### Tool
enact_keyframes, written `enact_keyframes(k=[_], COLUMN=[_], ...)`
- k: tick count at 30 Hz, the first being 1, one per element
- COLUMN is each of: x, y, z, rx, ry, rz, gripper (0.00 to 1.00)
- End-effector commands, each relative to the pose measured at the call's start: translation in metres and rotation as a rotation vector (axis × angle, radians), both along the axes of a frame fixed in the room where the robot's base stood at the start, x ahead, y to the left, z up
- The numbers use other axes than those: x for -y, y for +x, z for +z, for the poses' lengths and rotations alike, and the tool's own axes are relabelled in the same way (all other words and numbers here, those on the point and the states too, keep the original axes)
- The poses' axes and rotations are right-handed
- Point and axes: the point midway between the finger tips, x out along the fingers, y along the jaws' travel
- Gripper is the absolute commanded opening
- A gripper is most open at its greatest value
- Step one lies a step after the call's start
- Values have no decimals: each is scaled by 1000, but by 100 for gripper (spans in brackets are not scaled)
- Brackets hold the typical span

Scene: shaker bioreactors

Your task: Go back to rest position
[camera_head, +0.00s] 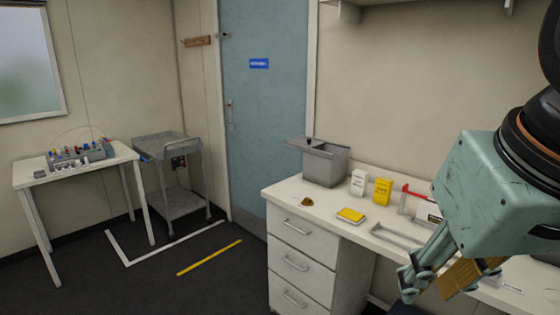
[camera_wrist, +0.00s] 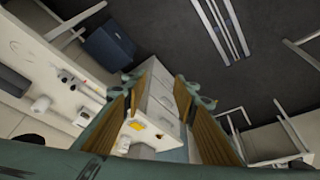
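My gripper (camera_head: 428,283) hangs at the right of the head view, pointing down and left in front of the white counter. It is pale green with wood-coloured finger pads. In the wrist view my gripper (camera_wrist: 167,82) shows its two padded fingers apart. The gap between them holds nothing. The drawers and counter show through it, farther off. Part of my arm is cut off by the right edge of the head view.
The white counter (camera_head: 288,190) carries a grey bin (camera_head: 325,167), a white box (camera_head: 359,183), a yellow box (camera_head: 382,191) and a yellow pad (camera_head: 350,216). A side table (camera_head: 28,178) and a grey cart (camera_head: 185,205) stand at left. The floor between is clear.

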Motion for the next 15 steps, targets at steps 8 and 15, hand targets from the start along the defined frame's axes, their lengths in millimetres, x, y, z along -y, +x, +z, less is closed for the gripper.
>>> enact_keyframes(k=[8,15], x=[1,1], y=[-52,-64], z=[-19,-24], rx=[-49,-63], ry=[-1,-2], rz=[-3,-3], gripper=[27,27])
